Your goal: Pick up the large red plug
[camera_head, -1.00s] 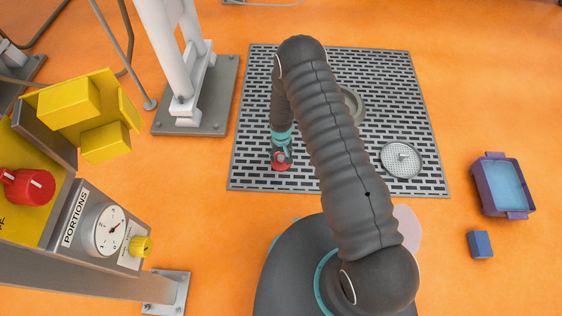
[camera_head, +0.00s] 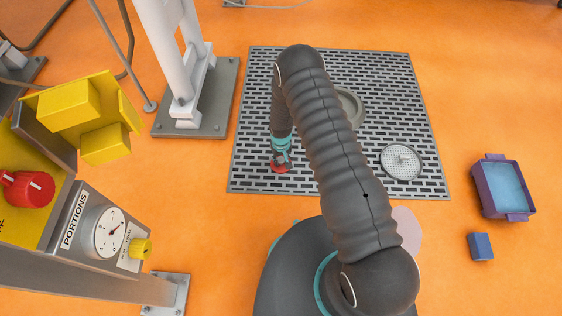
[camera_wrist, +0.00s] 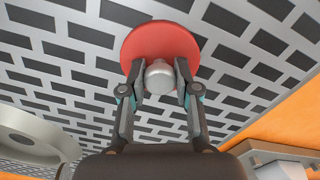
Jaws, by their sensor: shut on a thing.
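The large red plug is a red disc with a silver knob, in the wrist view (camera_wrist: 160,40). My gripper (camera_wrist: 160,78) has its two fingers on either side of the knob and is shut on it. In the head view the plug (camera_head: 279,169) shows under my gripper (camera_head: 281,158), near the front left part of the slotted grate (camera_head: 250,120). My fingers hide part of the plug there. I cannot tell whether the plug touches the grate.
A round drain strainer (camera_head: 401,161) lies on the grate at right. A grey ring (camera_head: 351,105) is partly behind my arm. A purple tray (camera_head: 503,187) and a blue block (camera_head: 480,245) are on the orange floor at right. A control panel (camera_head: 75,225) stands at left.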

